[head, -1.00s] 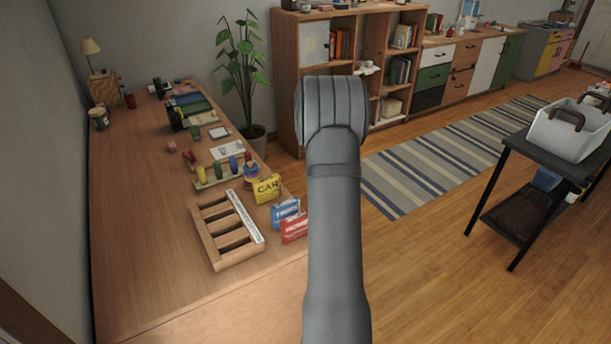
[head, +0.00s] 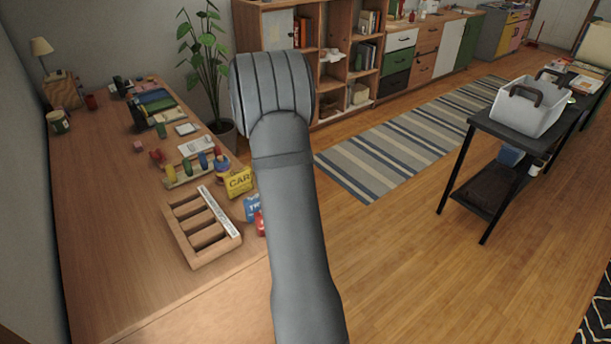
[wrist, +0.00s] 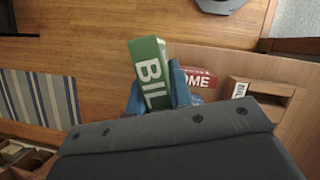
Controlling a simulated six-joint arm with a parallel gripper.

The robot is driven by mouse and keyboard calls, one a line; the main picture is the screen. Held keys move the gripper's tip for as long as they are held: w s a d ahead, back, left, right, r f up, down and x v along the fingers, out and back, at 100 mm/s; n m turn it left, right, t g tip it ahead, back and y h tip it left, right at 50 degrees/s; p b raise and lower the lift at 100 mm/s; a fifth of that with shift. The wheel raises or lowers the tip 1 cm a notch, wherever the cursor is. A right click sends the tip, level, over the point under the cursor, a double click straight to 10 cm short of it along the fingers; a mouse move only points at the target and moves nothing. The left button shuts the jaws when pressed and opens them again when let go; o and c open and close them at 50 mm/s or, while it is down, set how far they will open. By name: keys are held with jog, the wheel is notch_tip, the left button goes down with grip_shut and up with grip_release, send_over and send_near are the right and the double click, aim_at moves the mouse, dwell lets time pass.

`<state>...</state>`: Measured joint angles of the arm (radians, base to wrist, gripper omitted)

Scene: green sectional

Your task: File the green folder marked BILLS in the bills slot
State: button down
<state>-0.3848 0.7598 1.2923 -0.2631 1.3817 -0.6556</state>
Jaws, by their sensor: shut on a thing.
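The green folder (wrist: 151,72) with white letters "BIL" showing stands out between the two blue fingers of my gripper (wrist: 156,92) in the wrist view. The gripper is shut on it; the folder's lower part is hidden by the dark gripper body. In the head view my arm hides both gripper and folder. The wooden slotted rack (head: 188,238) lies on the desk, left of my arm, with a white label strip (head: 218,211) along its right side. Part of the rack (wrist: 262,92) shows right of the folder in the wrist view, with a label beginning "BI".
A yellow CAR folder (head: 239,182), a blue folder (head: 252,208) and a red HOME folder (wrist: 199,78) stand beside the rack. A toy with coloured pegs (head: 190,170) is behind it. The desk (head: 115,225) is clear left of the rack.

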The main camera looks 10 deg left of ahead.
jog(key=s+a+f+n+t, duration=0.1)
jog(key=s+a+n+t, duration=0.1)
jog(key=s+a+n, duration=0.3)
jog(key=s+a+f+n+t, duration=0.1)
jog(key=a+n, duration=0.2)
jog(key=a, duration=0.4)
jog(key=n+t, duration=0.2)
jog(key=n, duration=0.4)
send_over(211, 235)
jog(key=s+d, duration=0.1)
jog(key=s, duration=0.1)
jog(key=shift+y, duration=0.4)
jog(key=shift+w+f, duration=0.15)
jog(key=shift+f, duration=2.35)
jog(key=shift+w+f, duration=0.1)
jog(key=shift+f, duration=2.35)
jog(key=c, duration=1.3)
grip_release()
jog(key=shift+s+d+f, duration=0.1)
jog(key=shift+f, duration=0.05)
jog(key=shift+c, duration=0.2)
